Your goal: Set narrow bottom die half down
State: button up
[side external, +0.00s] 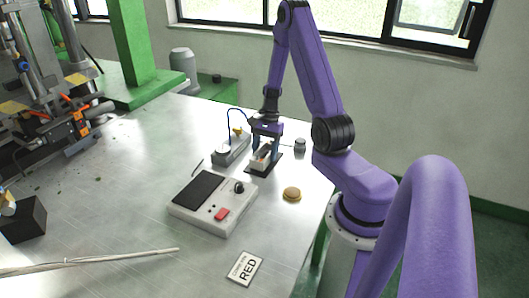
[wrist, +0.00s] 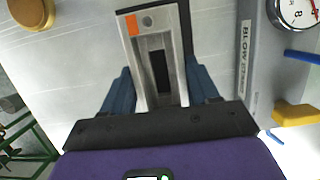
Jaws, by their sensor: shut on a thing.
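The narrow bottom die half (wrist: 151,40) is a grey metal block with a dark slot, a round hole and an orange corner mark. It sits between the blue fingers of my gripper (wrist: 162,88) in the wrist view. In the side view the die half (side external: 262,155) is partly hidden by my gripper (side external: 265,148), which points down and is shut on it. A dark flat pad (side external: 277,163) lies under the die half. The pad's edge also shows beside the die half in the wrist view (wrist: 186,14). I cannot tell whether the die half touches the pad.
A grey unit labelled BLOW (wrist: 245,60) with a gauge (wrist: 297,12) stands close on the right in the wrist view.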

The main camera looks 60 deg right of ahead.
jog(key=shift+f, duration=0.3)
jog(key=shift+f, duration=0.15)
jog(key=o, duration=1.4)
jog(key=v, duration=1.2)
jog(key=shift+a, duration=0.1)
